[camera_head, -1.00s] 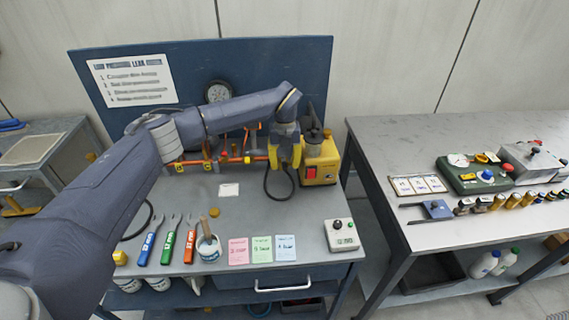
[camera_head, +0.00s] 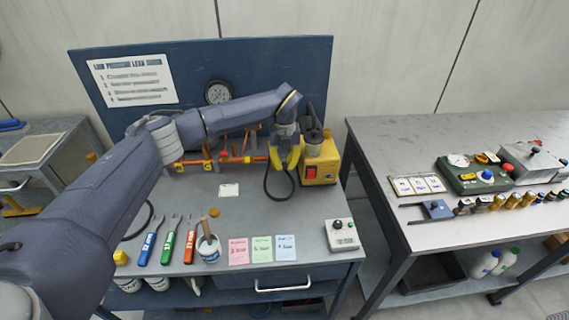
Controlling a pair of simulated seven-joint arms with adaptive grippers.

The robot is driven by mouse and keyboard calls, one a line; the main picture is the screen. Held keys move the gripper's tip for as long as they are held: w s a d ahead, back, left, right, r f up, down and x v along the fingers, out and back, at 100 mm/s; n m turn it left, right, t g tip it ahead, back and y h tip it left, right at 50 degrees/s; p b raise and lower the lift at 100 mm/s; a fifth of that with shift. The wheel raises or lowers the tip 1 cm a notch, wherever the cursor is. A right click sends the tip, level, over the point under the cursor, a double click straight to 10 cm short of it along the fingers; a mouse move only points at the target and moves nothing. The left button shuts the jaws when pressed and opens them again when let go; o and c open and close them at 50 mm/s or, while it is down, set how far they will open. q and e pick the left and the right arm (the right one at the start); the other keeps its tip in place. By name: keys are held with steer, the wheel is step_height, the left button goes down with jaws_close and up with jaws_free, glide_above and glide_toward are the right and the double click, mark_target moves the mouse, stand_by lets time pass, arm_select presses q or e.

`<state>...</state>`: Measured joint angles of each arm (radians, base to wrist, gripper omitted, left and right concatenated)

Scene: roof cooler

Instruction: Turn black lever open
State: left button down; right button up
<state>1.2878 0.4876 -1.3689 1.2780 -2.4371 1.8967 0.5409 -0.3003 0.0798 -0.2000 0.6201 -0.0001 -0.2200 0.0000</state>
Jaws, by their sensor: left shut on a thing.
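My left gripper (camera_head: 284,158) has yellow fingers and points down at the right end of the orange pipe run (camera_head: 229,158), just left of the yellow pump box (camera_head: 319,165). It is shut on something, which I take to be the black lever. The lever itself is hidden behind the fingers and wrist, so its angle cannot be seen. The pipe run carries several small yellow and red fittings. The round gauge (camera_head: 218,92) is on the blue back panel above it. My right gripper is not in view.
Blue, green and red-handled wrenches (camera_head: 168,243), a white cup (camera_head: 208,248), coloured cards (camera_head: 262,249) and a grey meter box (camera_head: 341,235) lie along the bench front. A black hose (camera_head: 281,197) loops below the gripper. A second table (camera_head: 460,231) stands at right.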

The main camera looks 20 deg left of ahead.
arm_select(q)
steer(key=w+a+m, duration=0.2)
steer(key=a+m, duration=0.4)
steer(key=m, duration=1.1)
stand_by(0.5)
steer(key=shift+w+f, duration=0.1)
stand_by(0.4)
steer(key=c, duration=1.4)
jaws_free()
steer(key=shift+d, duration=0.1)
steer(key=shift+o, duration=0.2)
